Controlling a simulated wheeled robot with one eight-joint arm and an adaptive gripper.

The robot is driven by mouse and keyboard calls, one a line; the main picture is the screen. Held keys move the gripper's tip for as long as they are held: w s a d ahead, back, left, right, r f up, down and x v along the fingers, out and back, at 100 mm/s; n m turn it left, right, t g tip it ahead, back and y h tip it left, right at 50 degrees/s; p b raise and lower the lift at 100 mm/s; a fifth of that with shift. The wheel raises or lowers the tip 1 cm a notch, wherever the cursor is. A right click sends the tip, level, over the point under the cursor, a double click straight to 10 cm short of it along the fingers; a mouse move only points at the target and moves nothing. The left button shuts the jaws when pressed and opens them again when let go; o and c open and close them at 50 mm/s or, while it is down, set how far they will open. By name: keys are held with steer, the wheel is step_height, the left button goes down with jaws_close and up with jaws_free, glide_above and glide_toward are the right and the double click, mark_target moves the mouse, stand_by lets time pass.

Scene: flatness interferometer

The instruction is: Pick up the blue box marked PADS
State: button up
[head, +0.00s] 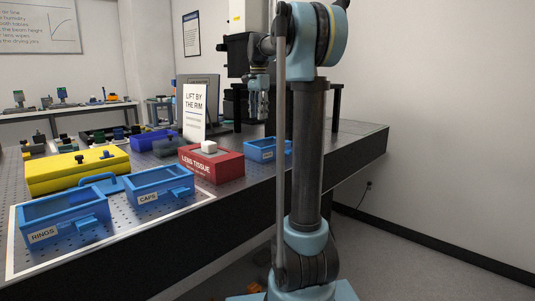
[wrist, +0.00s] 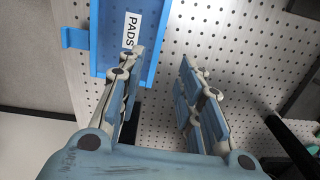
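The blue box marked PADS (wrist: 108,28) is at the top left of the wrist view, with its white label on the right side and a blue tab sticking out at left. A blue box (head: 256,152) behind my arm in the head view seems to be the same one; its label cannot be read there and my arm hides part of it. My gripper (wrist: 162,56) is open and empty. In the wrist view its left finger overlaps the box's lower right part and its right finger is over bare table. In the head view my gripper (head: 259,104) hangs above the table.
Blue boxes marked RINGS (head: 65,226) and CAPS (head: 160,188) stand at the front left. A red LENS TISSUE box (head: 222,170) and an upright LIFT BY THE RIM sign (head: 194,112) are left of the blue box. A yellow case (head: 75,172) lies farther left. Bare perforated tabletop (wrist: 235,45) shows at right.

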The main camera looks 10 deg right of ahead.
glide_above(260, 140)
steer(key=f, duration=0.7)
steer(key=shift+w+a+f, duration=0.1)
steer(key=shift+w+a, duration=0.1)
steer(key=shift+w, duration=0.2)
steer(key=shift+d+f, duration=0.2)
steer(key=shift+f, duration=2.5)
jaws_close()
